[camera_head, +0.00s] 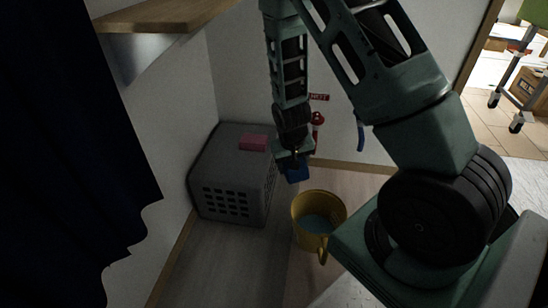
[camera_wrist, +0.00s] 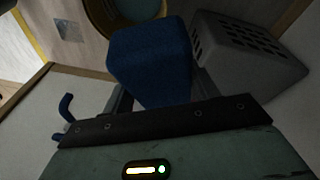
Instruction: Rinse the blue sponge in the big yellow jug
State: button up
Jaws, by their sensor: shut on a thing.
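The blue sponge (camera_head: 297,173) hangs below my gripper (camera_head: 294,160) in the head view, above and a little behind the yellow jug. In the wrist view the blue sponge (camera_wrist: 150,62) fills the space between the fingers of my gripper (camera_wrist: 153,100), which is shut on it. The big yellow jug (camera_head: 301,212) stands upright on the floor, with bluish water (camera_head: 318,224) inside and its handle toward the camera. In the wrist view part of the jug (camera_wrist: 103,18) shows at the top, beyond the sponge. The sponge is apart from the jug.
A grey crate (camera_head: 232,185) with holes in its side stands upside down left of the jug, and a pink block (camera_head: 253,142) lies on it. A wooden shelf (camera_head: 160,17) juts out at upper left. A dark curtain (camera_head: 60,160) hangs at far left. Red and blue items hang by the wall.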

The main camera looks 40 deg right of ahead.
jog(key=s+d+f+m+g+b, duration=0.1)
jog(key=s+d+f+m+b, duration=0.25)
jog(key=s+d+f, duration=0.4)
jog(key=shift+m, duration=0.45)
jog(key=shift+w+d+f+b, duration=0.1)
jog(key=shift+w+f+b, duration=0.1)
jog(key=shift+f+b, duration=2.6)
jog(key=shift+w+a+f+b, duration=0.15)
jog(key=shift+f+b, duration=1.05)
jog(key=shift+f, duration=3.15)
jog(key=shift+w+d+f+b, duration=0.2)
jog(key=shift+f+b, duration=1.8)
jog(key=shift+f, duration=1.6)
jog(key=shift+f, duration=0.1)
jog(key=shift+f, duration=0.3)
jog(key=shift+a+r, duration=0.1)
jog(key=shift+a, duration=1.35)
jog(key=shift+d, duration=2.7)
